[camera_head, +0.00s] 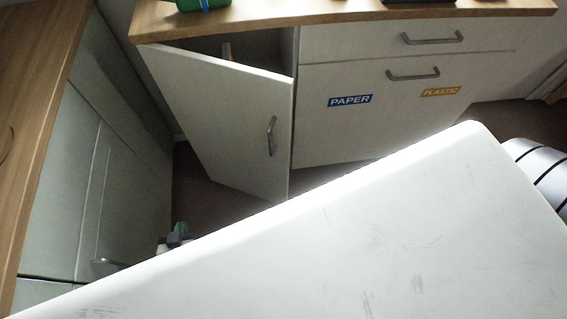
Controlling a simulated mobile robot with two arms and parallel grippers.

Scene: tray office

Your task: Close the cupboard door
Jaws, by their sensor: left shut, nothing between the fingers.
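The cupboard door (220,115) is white with a metal handle (271,136) near its free edge. It stands open, swung out from the left end of the cupboard (395,110). My right gripper is not in view.
Beside the door are a drawer (400,42) and a front labelled PAPER and PLASTIC, both closed. A wooden counter (35,130) with pale cabinets (120,190) stands at left. Brown floor (205,190) shows between them. Objects including a green one (188,5) stand on the wooden top.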

